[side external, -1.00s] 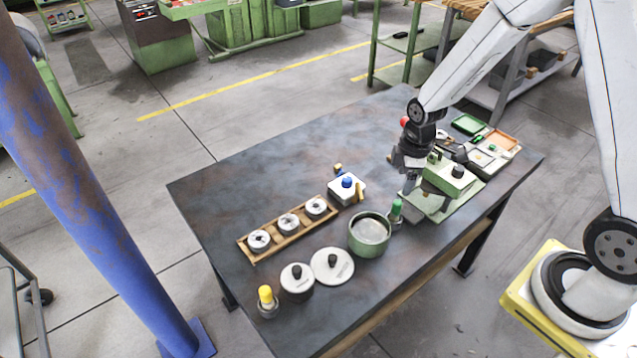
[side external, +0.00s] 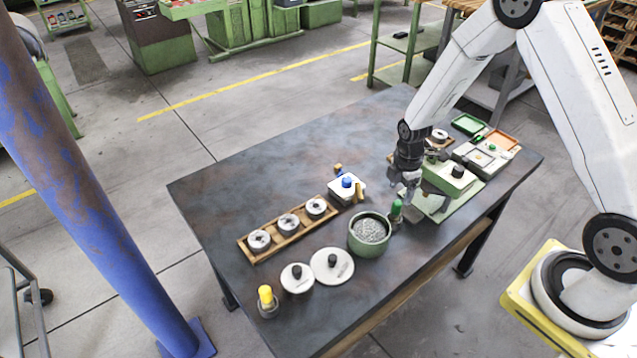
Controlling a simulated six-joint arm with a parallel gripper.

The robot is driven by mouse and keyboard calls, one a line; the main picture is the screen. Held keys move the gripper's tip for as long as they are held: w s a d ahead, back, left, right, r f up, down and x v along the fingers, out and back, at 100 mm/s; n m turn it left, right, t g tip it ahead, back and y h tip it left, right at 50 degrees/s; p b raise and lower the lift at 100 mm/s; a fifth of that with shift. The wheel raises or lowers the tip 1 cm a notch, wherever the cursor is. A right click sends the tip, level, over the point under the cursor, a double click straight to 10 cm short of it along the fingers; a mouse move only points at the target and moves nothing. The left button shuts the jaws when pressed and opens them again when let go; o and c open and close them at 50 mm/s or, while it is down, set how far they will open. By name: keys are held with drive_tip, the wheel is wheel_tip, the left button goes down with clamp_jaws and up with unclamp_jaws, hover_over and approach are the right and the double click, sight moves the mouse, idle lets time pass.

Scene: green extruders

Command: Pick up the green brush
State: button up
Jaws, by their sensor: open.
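The green brush (side external: 396,207) stands upright, its green handle on top, right beside the green pot (side external: 362,246). Its lower end sits in a small holder that is hard to make out. My gripper (side external: 406,192) points down just above and slightly right of the green handle. It is open, and no object shows between its fingers. At this size I cannot tell whether a finger touches the handle.
A green machine (side external: 449,178) on a pale green base stands close right of my gripper. A white box with a blue knob (side external: 346,188) is to the left. The table's back left is clear.

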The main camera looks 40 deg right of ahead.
sight(398, 202)
drive_tip(key=shift+f, duration=0.55)
drive_tip(key=shift+f, duration=0.1)
drive_tip(key=shift+a+f, duration=0.1)
drive_tip(key=shift+f, duration=2.35)
clamp_jaws()
